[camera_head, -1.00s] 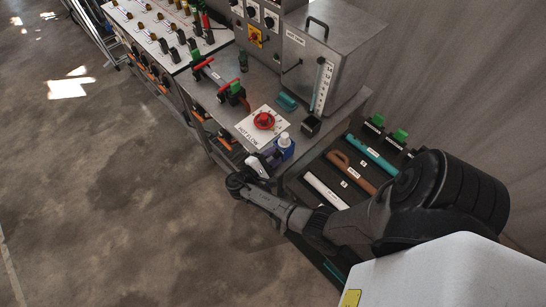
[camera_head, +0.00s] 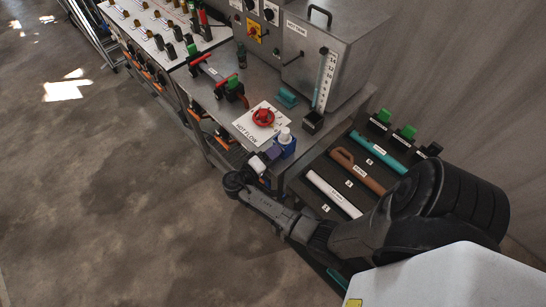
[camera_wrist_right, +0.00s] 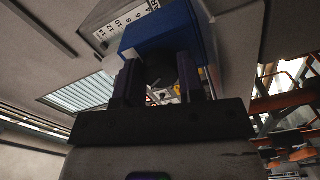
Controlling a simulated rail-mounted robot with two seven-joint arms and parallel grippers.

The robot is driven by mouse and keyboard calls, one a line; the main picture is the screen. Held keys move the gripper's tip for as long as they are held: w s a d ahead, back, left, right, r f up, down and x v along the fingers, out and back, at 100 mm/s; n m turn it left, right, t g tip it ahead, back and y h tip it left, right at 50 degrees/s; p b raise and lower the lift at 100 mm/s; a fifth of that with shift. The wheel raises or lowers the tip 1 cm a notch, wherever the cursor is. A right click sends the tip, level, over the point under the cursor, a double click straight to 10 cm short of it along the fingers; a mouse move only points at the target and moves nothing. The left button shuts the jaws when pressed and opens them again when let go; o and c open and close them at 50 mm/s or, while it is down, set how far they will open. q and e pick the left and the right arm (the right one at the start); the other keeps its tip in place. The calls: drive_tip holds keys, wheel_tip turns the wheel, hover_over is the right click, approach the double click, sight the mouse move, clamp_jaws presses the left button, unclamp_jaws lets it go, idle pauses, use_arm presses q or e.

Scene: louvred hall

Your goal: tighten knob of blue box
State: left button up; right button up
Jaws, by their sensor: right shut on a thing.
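The blue box (camera_head: 288,150) stands at the front edge of the metal bench, with a white cap-like part on top. In the right wrist view the blue box (camera_wrist_right: 178,32) fills the space beyond my fingers. Its dark round knob (camera_wrist_right: 158,70) faces me and sits between the two fingers. My right gripper (camera_head: 271,153) reaches the near side of the box and is shut on the knob; it also shows in the right wrist view (camera_wrist_right: 159,82). In the head view the knob is hidden by the gripper. My left gripper is not in view.
A red handwheel (camera_head: 263,117) on a white plate lies just left of the box. A small dark open container (camera_head: 312,122) and a metal tank (camera_head: 335,55) stand behind. A dark tray with labelled tools, including a brown one (camera_head: 357,172), lies to the right. The floor at left is clear.

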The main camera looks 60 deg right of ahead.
drive_tip(key=m+b, duration=0.3)
drive_tip(key=shift+f, duration=0.25)
drive_tip(key=shift+r+m+b, duration=0.2)
drive_tip(key=shift+m+b, duration=1.15)
drive_tip(key=shift+m, duration=0.15)
drive_tip(key=o, duration=0.6)
drive_tip(key=shift+o, duration=0.2)
